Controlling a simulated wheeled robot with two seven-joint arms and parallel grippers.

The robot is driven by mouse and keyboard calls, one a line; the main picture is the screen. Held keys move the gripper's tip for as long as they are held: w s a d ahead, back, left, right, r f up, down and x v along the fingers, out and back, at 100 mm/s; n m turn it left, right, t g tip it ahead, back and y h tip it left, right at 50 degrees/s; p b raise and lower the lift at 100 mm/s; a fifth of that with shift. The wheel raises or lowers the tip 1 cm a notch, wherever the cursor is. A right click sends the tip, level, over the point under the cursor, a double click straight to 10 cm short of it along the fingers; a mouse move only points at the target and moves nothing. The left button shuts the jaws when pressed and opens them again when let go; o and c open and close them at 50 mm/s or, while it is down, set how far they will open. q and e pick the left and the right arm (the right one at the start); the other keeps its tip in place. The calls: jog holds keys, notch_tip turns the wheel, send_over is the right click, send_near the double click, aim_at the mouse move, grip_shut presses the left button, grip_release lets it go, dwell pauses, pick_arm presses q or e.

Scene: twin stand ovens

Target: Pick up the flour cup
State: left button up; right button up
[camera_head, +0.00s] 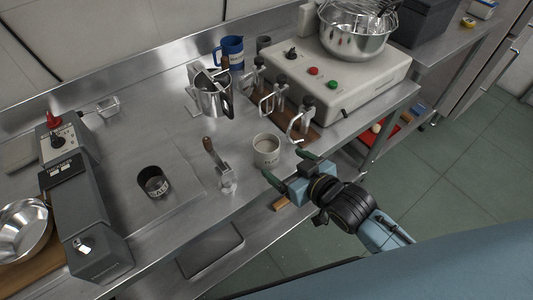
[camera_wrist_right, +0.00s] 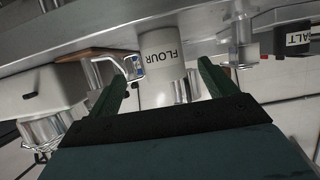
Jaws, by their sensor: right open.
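The flour cup (camera_head: 266,150) is a white cup with dark lettering, upright near the front edge of the steel counter. In the right wrist view the flour cup (camera_wrist_right: 163,50) appears upside down, its FLOUR label readable, ahead of and between the two green fingers. My right gripper (camera_head: 287,166) is open and empty in front of the cup, at the counter's edge, with its fingers pointing toward the cup. The right gripper also shows in the wrist view (camera_wrist_right: 161,72), and a gap seems to remain between fingertips and cup. My left gripper is in neither view.
Hook-like tools (camera_head: 298,122) on a wooden board stand just right of the cup. A wooden-handled scraper (camera_head: 216,160) stands left of it. A dark SALT cup (camera_head: 153,182), a metal pitcher (camera_head: 213,97) and a mixer base (camera_head: 345,70) are further off.

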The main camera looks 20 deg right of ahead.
aim_at(275, 158)
jog(key=x, duration=0.3)
jog(key=shift+w+a+f, duration=0.1)
jog(key=shift+w, duration=0.05)
jog(key=b+x, duration=0.1)
jog(key=x, duration=0.4)
jog(key=shift+a+f+b, duration=0.2)
jog(key=shift+b, duration=0.2)
jog(key=shift+c, duration=0.5)
jog(key=c, duration=1)
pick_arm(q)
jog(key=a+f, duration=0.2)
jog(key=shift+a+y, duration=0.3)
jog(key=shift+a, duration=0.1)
pick_arm(e)
jog(key=shift+r, duration=0.1)
